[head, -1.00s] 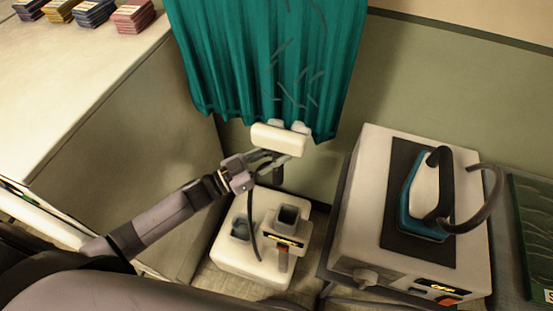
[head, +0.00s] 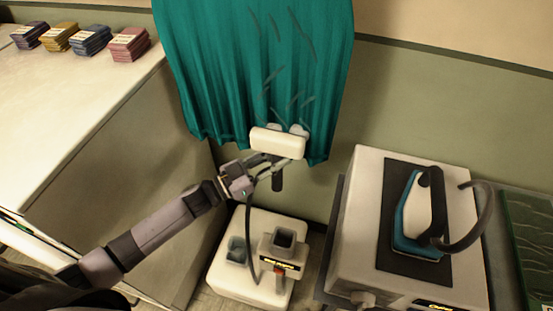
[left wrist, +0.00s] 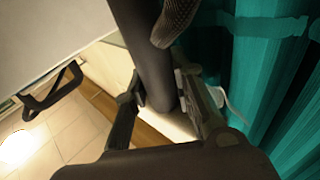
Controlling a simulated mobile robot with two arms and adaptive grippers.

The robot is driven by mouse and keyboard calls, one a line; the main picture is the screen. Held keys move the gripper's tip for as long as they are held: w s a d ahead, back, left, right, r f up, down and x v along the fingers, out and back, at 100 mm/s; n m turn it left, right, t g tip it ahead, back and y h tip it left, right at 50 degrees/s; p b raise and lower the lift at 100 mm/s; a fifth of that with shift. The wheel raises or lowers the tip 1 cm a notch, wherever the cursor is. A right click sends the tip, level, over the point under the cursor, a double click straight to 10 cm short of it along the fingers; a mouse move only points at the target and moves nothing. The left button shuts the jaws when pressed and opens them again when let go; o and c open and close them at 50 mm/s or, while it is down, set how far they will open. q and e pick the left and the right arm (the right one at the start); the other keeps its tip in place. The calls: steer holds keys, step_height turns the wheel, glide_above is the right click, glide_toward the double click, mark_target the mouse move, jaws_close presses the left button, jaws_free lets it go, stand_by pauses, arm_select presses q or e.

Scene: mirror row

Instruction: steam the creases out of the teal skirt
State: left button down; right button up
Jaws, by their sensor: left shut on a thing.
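The teal skirt (head: 225,80) hangs at the upper middle of the head view, with several dark crease marks down its middle and right part. My left gripper (head: 268,168) is shut on the dark handle of the steamer head (head: 278,142). The white steamer head lies across the skirt's lower part, just above the hem. Two pale rounded shapes show at its top edge; whether it touches the cloth I cannot tell. In the left wrist view the dark handle (left wrist: 150,60) is between the fingers, with the skirt (left wrist: 265,70) at right. My right gripper is out of view.
The white steamer base (head: 250,280) stands on the floor below, with a hose rising from it. A blue iron (head: 415,225) sits on a pale box unit (head: 345,235) at right. A white counter (head: 70,110) with several folded stacks stands at left.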

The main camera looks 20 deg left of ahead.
mark_target(277, 135)
arm_select(q)
steer(key=shift+r+p, duration=0.85)
steer(key=shift+r, duration=0.55)
steer(key=shift+r+p, duration=1.05)
steer(key=shift+r, duration=0.4)
steer(key=shift+r+p, duration=1.3)
steer(key=shift+r, duration=0.45)
steer(key=shift+r+p, duration=2.9)
steer(key=shift+r, duration=1.15)
step_height(277, 135, up, 10)
steer(key=p, duration=1)
steer(key=shift+s+a+f, duration=0.1)
steer(key=shift+s+f, duration=0.05)
steer(key=shift+s, duration=1.1)
steer(key=shift+s+f, duration=0.15)
steer(key=shift+s, duration=1.05)
